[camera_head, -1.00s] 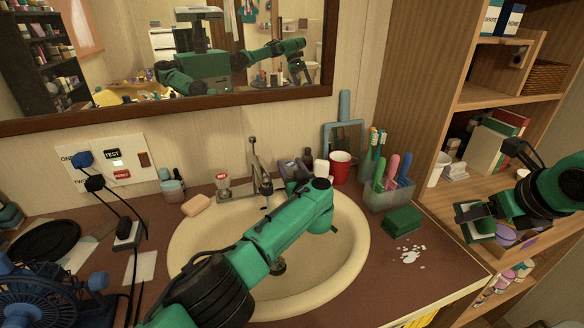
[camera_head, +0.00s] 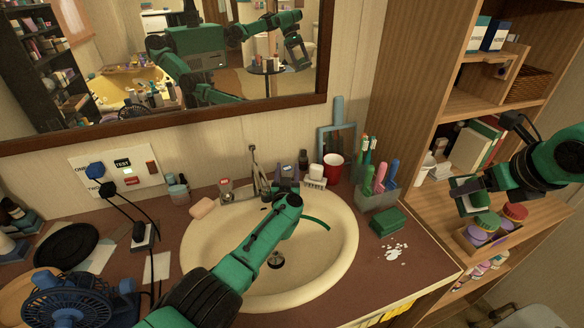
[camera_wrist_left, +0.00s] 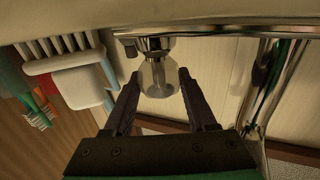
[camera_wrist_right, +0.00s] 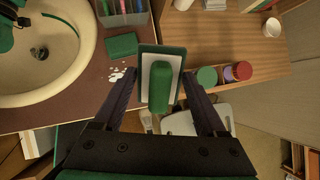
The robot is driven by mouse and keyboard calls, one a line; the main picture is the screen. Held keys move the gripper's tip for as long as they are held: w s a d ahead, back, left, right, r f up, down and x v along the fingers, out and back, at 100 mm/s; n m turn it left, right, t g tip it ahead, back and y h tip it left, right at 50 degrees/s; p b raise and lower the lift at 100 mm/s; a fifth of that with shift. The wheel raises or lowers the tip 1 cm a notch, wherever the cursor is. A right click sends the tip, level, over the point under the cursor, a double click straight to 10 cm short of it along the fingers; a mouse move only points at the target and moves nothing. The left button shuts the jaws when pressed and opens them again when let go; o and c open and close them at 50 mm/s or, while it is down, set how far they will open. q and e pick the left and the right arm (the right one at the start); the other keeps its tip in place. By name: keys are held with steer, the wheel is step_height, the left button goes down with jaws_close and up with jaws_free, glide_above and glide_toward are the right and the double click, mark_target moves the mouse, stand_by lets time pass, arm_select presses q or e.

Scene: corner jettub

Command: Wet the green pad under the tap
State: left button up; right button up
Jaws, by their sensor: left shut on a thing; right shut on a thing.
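My left gripper (camera_head: 287,172) reaches over the basin to the back of the sink, right of the metal tap (camera_head: 256,172). In the left wrist view its fingers (camera_wrist_left: 160,76) are shut on a clear faceted tap knob (camera_wrist_left: 157,80). My right gripper (camera_wrist_right: 160,82) is shut on a flat pad with a green rim, pale face and green handle (camera_wrist_right: 161,84). It holds this pad off the counter, before the shelves at the right. A separate green block (camera_head: 387,222) lies on the counter right of the basin. No running water can be made out.
The cream basin (camera_head: 345,255) has a dark drain (camera_head: 275,260). A red cup (camera_head: 333,166) and a brush holder (camera_head: 374,196) stand behind it. White spots (camera_head: 396,252) mark the counter. Wooden shelves (camera_head: 400,95) rise at the right. A blue fan (camera_head: 65,300) stands at left.

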mark_target(287, 173)
arm_select(q)
steer(key=o, duration=1.4)
steer(key=s+p, duration=0.2)
steer(key=p, duration=0.1)
steer(key=s+p, duration=0.1)
steer(key=p, duration=0.1)
steer(key=shift+s+a+r, duration=0.1)
steer(key=shift+s+r, duration=0.1)
steer(key=shift+r, duration=0.05)
arm_select(e)
step_height(287, 173, up, 5)
steer(key=shift+r, duration=0.1)
step_height(287, 173, up, 5)
steer(key=p, duration=0.5)
steer(key=shift+r+p, duration=0.2)
steer(key=shift+p, duration=0.1)
arm_select(q)
steer(key=s, duration=0.8)
steer(key=shift+s+a+f, duration=0.25)
steer(key=shift+s+f, duration=0.05)
steer(key=shift+s, duration=0.05)
